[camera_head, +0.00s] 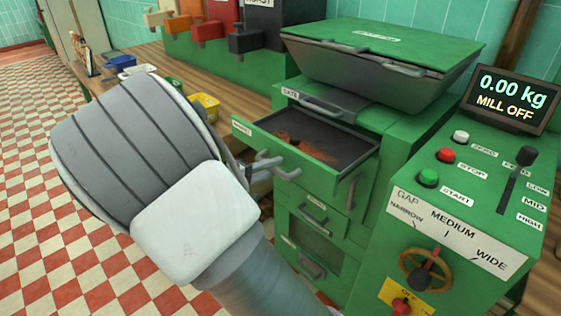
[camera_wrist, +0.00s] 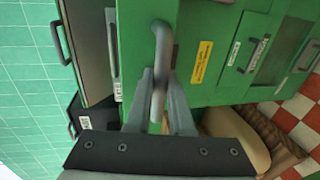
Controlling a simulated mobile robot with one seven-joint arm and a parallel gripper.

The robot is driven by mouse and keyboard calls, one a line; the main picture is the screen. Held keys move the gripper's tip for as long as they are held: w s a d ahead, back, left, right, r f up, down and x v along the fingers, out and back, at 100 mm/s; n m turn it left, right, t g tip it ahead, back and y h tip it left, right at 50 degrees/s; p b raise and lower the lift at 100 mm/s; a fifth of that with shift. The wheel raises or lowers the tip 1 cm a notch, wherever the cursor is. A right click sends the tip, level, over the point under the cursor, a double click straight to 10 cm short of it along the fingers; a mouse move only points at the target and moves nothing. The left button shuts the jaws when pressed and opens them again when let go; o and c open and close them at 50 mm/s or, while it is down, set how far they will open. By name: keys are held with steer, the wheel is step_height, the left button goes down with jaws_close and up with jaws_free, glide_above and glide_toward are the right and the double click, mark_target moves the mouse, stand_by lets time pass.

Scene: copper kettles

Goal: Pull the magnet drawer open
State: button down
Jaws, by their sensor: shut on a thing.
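The magnet drawer (camera_head: 345,150) is a green drawer with a grey handle, pulled well out of the green mill cabinet. In the wrist view, my gripper (camera_wrist: 161,88) is shut on the grey bar handle (camera_wrist: 160,40), with one finger on each side.
Above the drawer is a grey hopper with a green lid (camera_head: 385,42). More closed drawers (camera_head: 315,220) sit below. A control panel (camera_head: 465,190) stands at right, with its screen (camera_head: 508,100) reading 0.00 kg, MILL OFF. A wooden bench (camera_head: 190,85) with small bins is behind. Checkered floor (camera_head: 40,200) is clear at left.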

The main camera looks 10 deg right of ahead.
steer(key=shift+s+a, duration=0.1)
steer(key=c, duration=1.1)
jaws_free()
steer(key=p+v, duration=0.3)
steer(key=v, duration=1.4)
steer(key=shift+a+r, duration=0.1)
steer(key=shift+a, duration=0.1)
steer(key=s+d+r+m+g+y, duration=0.2)
steer(key=s+d+g+y, duration=0.25)
steer(key=d, duration=0.45)
steer(key=s+d+r+m+g+y, duration=0.35)
steer(key=s+d, duration=0.25)
steer(key=d, duration=0.2)
steer(key=s+d+r+m+t+y, duration=0.1)
steer(key=s+d+r+t+y, duration=0.1)
steer(key=s+r+t+y, duration=0.4)
steer(key=shift+g+h, duration=0.5)
steer(key=shift+g, duration=0.1)
steer(key=r+p, duration=0.7)
steer(key=p, duration=0.2)
steer(key=s+r+p, duration=0.1)
steer(key=r+p, duration=0.3)
steer(key=p, duration=0.1)
steer(key=shift+r, duration=0.3)
